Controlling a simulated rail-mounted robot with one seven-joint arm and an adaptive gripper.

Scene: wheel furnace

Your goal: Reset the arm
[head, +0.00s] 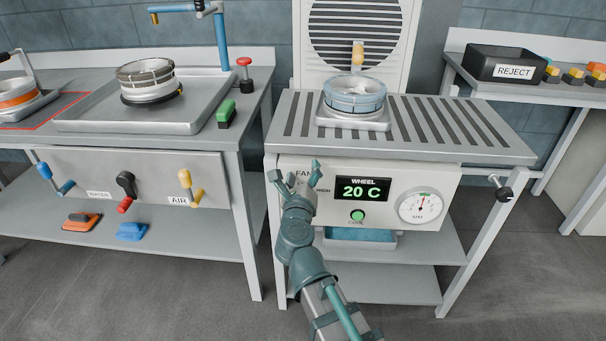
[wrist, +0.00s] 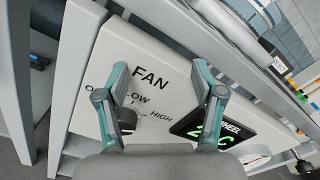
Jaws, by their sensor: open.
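My gripper (head: 308,174) is in front of the fan control panel of the cooling bench, at the left of the display. In the wrist view my gripper (wrist: 168,110) is open and empty, its two fingers spread before the white panel. The dark fan knob (wrist: 127,116) shows beside the left finger, partly covered; I cannot tell whether they touch. The labels FAN, LOW and HIGH are readable around it. The display (head: 363,190) reads WHEEL 20 C. A wheel (head: 354,96) in a blue-grey tone sits on a tray on the slatted bench top.
The slatted bench (head: 440,122) stands above and behind my gripper. A round gauge (head: 420,206) and green button (head: 357,215) are on the panel's right. At left, a washing bench (head: 150,118) holds another wheel (head: 146,80). A REJECT bin (head: 490,62) is at the upper right.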

